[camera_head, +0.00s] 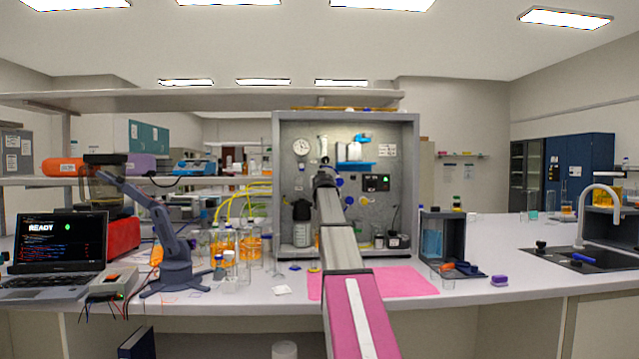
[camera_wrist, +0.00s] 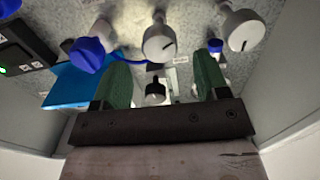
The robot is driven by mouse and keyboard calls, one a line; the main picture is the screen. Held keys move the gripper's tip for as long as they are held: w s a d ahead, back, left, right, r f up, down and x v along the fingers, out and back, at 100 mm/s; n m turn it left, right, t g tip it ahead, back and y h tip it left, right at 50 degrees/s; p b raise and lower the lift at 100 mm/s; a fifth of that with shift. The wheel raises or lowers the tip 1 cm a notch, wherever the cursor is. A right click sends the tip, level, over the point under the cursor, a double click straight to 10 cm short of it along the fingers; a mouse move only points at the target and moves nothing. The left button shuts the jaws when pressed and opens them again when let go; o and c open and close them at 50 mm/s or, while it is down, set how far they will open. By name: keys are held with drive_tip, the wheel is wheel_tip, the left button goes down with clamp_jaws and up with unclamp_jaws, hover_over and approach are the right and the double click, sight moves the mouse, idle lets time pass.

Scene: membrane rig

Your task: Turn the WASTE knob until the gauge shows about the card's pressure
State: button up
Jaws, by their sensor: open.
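The grey rig cabinet (camera_head: 277,190) stands on the bench, with a round white gauge (camera_head: 302,147) high at its left; its reading is too small to tell. A white card (camera_head: 291,163) hangs below the gauge, its print unreadable. My gripper (camera_wrist: 162,62) is inside the cabinet, its green fingers apart and empty. In the wrist view a black knob (camera_wrist: 155,93) shows between the fingers. Two grey knobs with dark marks, one in the middle (camera_wrist: 160,43) and one at the right (camera_wrist: 240,30), lie beyond the fingertips. I cannot tell which knob is WASTE.
A blue knob (camera_wrist: 88,52) is left of the fingers, near a blue shelf (camera_wrist: 75,82). A black box with a green light (camera_head: 377,183) is on the panel. Cabinet side walls flank my gripper. A pink mat (camera_head: 405,283) lies in front; bottles (camera_head: 250,245) stand left.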

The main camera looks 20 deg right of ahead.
drive_tip(key=x, duration=0.5)
drive_tip(key=shift+w, duration=0.15)
drive_tip(key=c, duration=0.9)
drive_tip(key=shift+c, duration=0.2)
drive_tip(key=m, duration=0.6)
drive_tip(key=shift+d+m, duration=0.1)
drive_tip(key=shift+m, duration=0.2)
drive_tip(key=m, duration=0.6)
